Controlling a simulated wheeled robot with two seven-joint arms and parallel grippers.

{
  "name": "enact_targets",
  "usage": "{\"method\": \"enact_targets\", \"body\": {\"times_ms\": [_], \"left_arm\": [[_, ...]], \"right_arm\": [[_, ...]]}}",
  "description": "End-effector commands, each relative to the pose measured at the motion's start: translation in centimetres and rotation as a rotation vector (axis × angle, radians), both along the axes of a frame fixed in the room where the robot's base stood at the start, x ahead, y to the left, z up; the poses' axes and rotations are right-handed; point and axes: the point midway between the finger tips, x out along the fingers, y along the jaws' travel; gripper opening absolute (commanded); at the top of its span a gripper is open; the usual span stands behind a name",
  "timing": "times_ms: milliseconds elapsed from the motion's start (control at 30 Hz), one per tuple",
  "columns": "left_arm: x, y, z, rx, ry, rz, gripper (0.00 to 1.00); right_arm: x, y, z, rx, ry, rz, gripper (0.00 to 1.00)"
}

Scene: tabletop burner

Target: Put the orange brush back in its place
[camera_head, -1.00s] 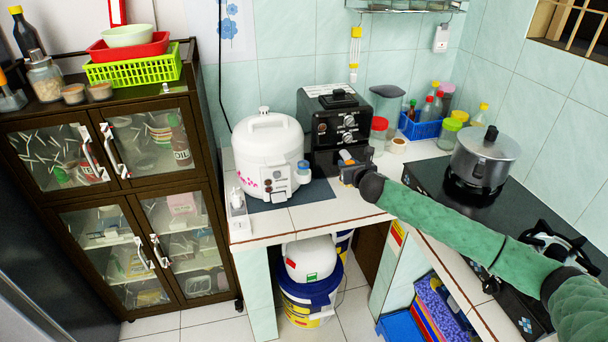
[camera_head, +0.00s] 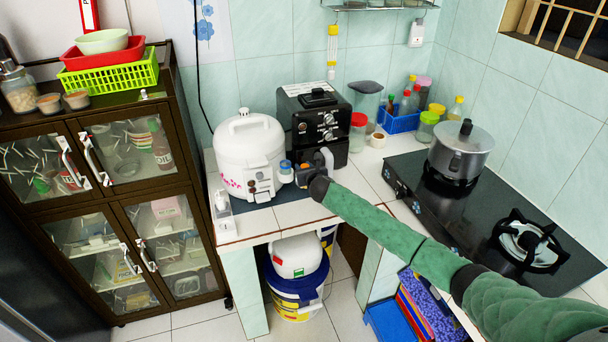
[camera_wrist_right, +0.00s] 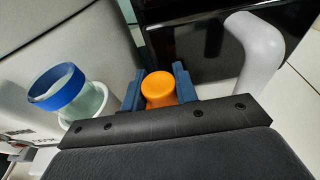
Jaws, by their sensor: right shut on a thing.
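The right gripper (camera_head: 302,174) is beside the white rice cooker, at the front of the black appliance. In the right wrist view its two blue fingers (camera_wrist_right: 160,88) are shut on an orange piece with a round end (camera_wrist_right: 159,89), which I take to be the orange brush. Only that end shows clearly; the rest of the brush is hidden. A white curved thing (camera_wrist_right: 257,52) stands right of the fingers, and I cannot tell what it belongs to. The left gripper is not in view.
The black appliance (camera_head: 315,125) stands behind. A pot (camera_head: 460,150) sits on the stove (camera_head: 480,220) to the right. The tiled counter in front (camera_head: 290,215) is clear.

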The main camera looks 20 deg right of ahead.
Motion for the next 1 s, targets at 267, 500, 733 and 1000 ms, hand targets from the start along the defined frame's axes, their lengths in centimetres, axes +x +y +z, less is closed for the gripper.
{"method": "enact_targets", "body": {"times_ms": [267,500,733,1000], "left_arm": [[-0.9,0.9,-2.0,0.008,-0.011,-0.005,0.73],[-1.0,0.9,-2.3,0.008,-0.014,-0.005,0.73],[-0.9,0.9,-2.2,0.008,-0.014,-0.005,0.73],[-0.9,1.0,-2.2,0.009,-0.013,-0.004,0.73]], "right_arm": [[-0.1,0.1,-3.1,0.002,0.003,0.000,0.06],[-0.1,0.0,-3.5,-0.001,0.001,0.000,0.06],[-0.1,0.0,-3.6,-0.001,0.001,0.000,0.41],[-0.1,0.0,-3.6,0.000,0.001,0.000,0.51]]}}
